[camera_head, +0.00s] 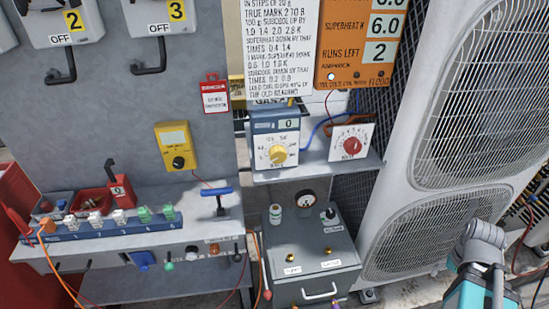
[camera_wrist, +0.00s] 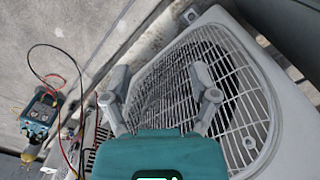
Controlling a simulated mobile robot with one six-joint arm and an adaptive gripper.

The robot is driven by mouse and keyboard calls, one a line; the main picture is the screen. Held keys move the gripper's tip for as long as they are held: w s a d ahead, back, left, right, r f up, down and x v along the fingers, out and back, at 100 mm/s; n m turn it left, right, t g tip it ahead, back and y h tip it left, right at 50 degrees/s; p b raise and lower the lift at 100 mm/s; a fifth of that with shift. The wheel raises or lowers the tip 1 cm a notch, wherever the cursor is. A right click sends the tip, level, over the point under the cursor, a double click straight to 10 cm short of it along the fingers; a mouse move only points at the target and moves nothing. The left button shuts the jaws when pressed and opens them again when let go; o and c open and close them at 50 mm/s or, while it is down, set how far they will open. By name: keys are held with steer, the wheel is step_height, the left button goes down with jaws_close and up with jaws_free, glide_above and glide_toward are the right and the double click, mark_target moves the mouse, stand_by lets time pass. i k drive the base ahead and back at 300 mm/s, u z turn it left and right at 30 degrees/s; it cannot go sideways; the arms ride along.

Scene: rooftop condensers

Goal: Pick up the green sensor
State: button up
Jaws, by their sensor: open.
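Two small green pieces, one (camera_head: 144,214) and another (camera_head: 168,212), stand at the right end of a blue numbered rack (camera_head: 120,228) on the grey bench at the left of the head view. Which one is the green sensor I cannot tell. White pieces (camera_head: 95,218) stand in the same rack, to their left. My gripper (camera_head: 484,240) is at the lower right of the head view, far from the rack, in front of the condenser. In the wrist view its fingers (camera_wrist: 160,80) are spread apart with nothing between them. No green piece shows in the wrist view.
A large white condenser (camera_head: 408,170) fills the right side. A grey lidded box (camera_head: 318,275) with bottles and a gauge stands between bench and condenser. A shelf (camera_head: 300,170) with dial boxes is above it. A blue-handled tool (camera_head: 217,192) is right of the rack.

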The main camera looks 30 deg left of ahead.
mark_target(145, 215)
steer(key=u, duration=2.3)
steer(key=k, duration=0.5)
steer(key=u, duration=0.2)
steer(key=i, duration=0.3)
